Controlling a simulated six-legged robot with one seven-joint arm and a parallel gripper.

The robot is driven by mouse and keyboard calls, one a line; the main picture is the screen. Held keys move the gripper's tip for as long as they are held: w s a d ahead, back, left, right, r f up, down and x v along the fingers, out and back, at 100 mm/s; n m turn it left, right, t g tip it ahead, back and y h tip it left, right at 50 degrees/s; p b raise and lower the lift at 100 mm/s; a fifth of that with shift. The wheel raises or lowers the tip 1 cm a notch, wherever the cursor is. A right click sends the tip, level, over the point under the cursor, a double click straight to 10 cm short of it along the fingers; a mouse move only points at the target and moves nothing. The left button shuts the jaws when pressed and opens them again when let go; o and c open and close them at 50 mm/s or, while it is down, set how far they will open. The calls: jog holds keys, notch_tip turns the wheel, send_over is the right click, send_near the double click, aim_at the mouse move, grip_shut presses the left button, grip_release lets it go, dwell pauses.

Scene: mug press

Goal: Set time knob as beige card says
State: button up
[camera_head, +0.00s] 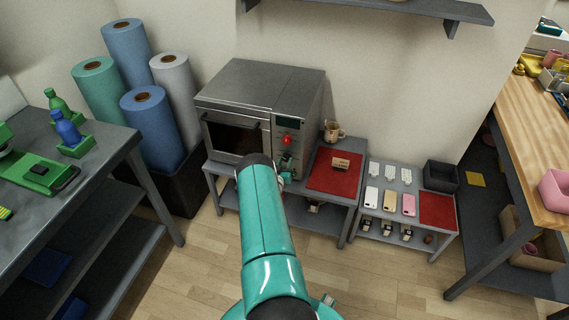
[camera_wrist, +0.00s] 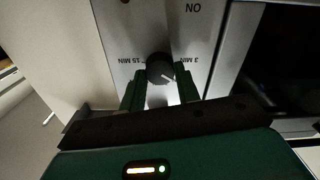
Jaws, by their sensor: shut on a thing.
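The grey oven-like press (camera_head: 255,85) stands on a low grey table in the head view. The dark round time knob (camera_wrist: 160,70) is in the middle of the wrist view, on the pale panel. My gripper (camera_wrist: 161,86) is shut on the knob, one green finger on each side. The knob's white mark points to the lower right in that picture. Upside-down labels read "15 MIN" at its left and "3 MIN" at its right. In the head view my gripper (camera_head: 286,176) is at the panel's lower part. Small pale cards (camera_head: 390,172) lie behind the phone-like slabs; their print is unreadable.
A red lamp (camera_head: 287,140) shows on the panel. A red mat (camera_head: 330,181) with a small brown item and a mug (camera_head: 333,130) are right of the press. A beige slab (camera_head: 390,200) lies between white and pink ones. Rolls (camera_head: 152,125) stand at left.

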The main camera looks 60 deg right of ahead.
jog(key=shift+m, duration=0.6)
jog(key=o, duration=1)
jog(key=shift+a, duration=0.1)
jog(key=a, duration=0.4)
jog(key=s+a, duration=0.1)
jog(key=a, duration=0.4)
jog(key=s+a, duration=0.1)
jog(key=a, duration=0.3)
jog(key=shift+s+a, duration=0.1)
jog(key=shift+a, duration=0.2)
